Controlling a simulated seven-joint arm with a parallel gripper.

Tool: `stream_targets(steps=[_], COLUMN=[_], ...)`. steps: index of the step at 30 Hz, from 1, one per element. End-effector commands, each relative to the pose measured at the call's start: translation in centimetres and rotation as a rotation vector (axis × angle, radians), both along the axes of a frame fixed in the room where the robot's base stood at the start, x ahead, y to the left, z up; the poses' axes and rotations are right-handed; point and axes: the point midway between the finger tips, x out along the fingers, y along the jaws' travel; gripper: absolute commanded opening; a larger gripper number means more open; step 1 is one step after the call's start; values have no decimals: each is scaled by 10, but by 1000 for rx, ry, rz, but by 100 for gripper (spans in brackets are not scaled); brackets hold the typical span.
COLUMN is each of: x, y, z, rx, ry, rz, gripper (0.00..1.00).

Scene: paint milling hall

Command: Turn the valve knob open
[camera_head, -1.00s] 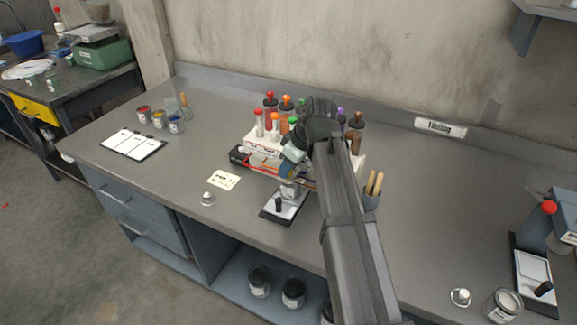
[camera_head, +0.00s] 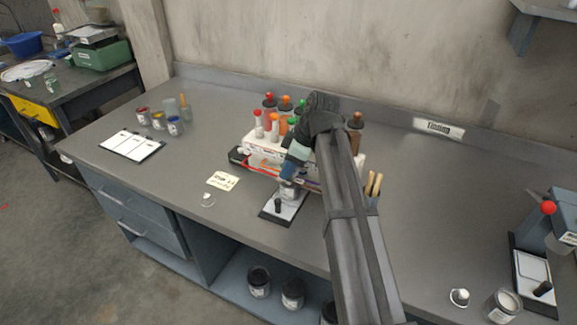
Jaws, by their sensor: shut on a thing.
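A small dispensing stand stands mid-bench, with a white-topped base plate (camera_head: 290,208) and a short black peg (camera_head: 278,205) at its front. My gripper (camera_head: 290,177) reaches down onto the upper part of this stand, in front of the bottle rack. It is shut on the valve knob there. The knob itself is hidden behind the gripper and wrist, so its angle cannot be seen.
A white rack (camera_head: 265,148) of bottles with coloured caps stands close behind my gripper. A similar stand with a red ball knob (camera_head: 548,207) is at the far right, beside an open tin (camera_head: 502,305). A clipboard (camera_head: 132,145) and paint pots lie left.

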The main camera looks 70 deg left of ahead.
Motion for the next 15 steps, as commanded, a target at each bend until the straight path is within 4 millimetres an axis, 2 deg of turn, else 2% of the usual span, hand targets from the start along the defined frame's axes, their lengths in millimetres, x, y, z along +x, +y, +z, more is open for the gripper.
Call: stream_targets(steps=[5, 6, 13, 15], x=[0, 0, 0, 0], y=[0, 0, 0, 0], z=[0, 0, 0, 0], rx=[2, 2, 1, 0], ry=[0, 0, 0, 0], rz=[1, 1, 0, -1], gripper=[1, 35, 57, 57])
